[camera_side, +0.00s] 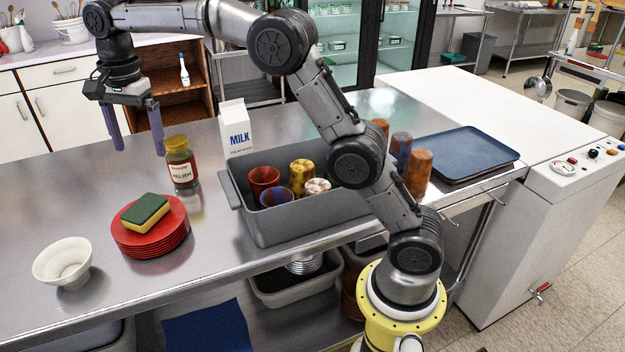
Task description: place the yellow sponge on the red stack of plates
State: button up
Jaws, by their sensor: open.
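The yellow sponge (143,218) has a dark green top layer. It lies flat on top of the red stack of plates (160,243), on the left part of the steel counter. My gripper (138,152) is above and behind the stack, its two purple fingers pointing down and spread apart. The gripper is open and empty, clear of the sponge and the plates.
A relish jar (181,162) stands right of the gripper fingers. A milk carton (235,128) stands behind a grey bin (290,222) holding several cups. A white bowl (63,262) sits left of the plates. A blue tray (463,154) lies at the right.

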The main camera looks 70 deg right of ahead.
jog(key=s+d+r+n+t, duration=0.1)
jog(key=s+r+n, duration=0.25)
jog(key=s, duration=0.65)
jog(key=s+d+r+n+t, duration=0.2)
jog(key=s+n, duration=0.3)
jog(key=s, duration=0.5)
jog(key=s+f+n+t, duration=0.1)
jog(key=s+f+n, duration=0.2)
jog(key=s, duration=0.5)
jog(key=s+f+n, duration=0.4)
jog(key=s+f, duration=0.2)
jog(key=s, duration=0.2)
jog(key=shift+d+t, duration=0.2)
jog(key=shift+t, duration=0.2)
